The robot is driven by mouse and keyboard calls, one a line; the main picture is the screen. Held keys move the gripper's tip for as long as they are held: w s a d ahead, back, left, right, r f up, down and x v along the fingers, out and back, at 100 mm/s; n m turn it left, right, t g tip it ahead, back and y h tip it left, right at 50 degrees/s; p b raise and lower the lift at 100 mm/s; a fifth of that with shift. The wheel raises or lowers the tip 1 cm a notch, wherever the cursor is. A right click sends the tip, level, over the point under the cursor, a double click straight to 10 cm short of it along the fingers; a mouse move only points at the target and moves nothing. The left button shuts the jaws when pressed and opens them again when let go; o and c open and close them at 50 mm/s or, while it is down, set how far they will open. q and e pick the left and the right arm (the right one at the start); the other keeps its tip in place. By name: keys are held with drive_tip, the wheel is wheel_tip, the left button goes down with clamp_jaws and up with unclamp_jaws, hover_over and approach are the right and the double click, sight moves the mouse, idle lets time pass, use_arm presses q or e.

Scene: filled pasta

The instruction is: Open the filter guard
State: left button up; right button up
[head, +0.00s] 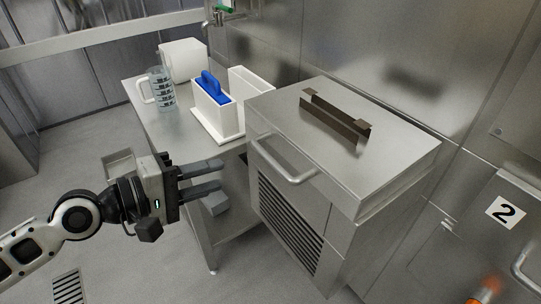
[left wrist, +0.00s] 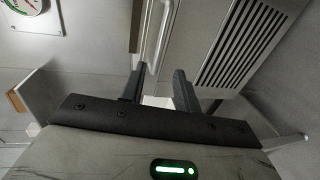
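A steel box (head: 395,155) has a front with a louvred grille (head: 289,226) and a curved bar handle (head: 290,176) above the grille. I take this front to be the filter guard; it looks shut. In the left wrist view the handle (left wrist: 153,38) lies beyond the fingers and the louvres (left wrist: 232,45) are at upper right. My left gripper (head: 222,179) is open and empty, left of the handle and apart from it in the head view. In the left wrist view its two fingers (left wrist: 159,90) point toward the box. My right gripper is not in view.
A steel table (head: 182,138) behind my left gripper carries a clear measuring jug (head: 161,92), a white holder (head: 213,118) with a blue-handled item (head: 210,86), and a white box (head: 183,60). A dark bar (head: 335,118) sits on the steel box. The floor at left is mostly clear.

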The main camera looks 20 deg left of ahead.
sight(267, 161)
use_arm(q)
drive_tip(key=p+x, duration=0.1)
drive_tip(key=x, duration=1.2)
drive_tip(key=shift+w+p, duration=0.15)
drive_tip(key=shift+p, duration=0.15)
clamp_jaws()
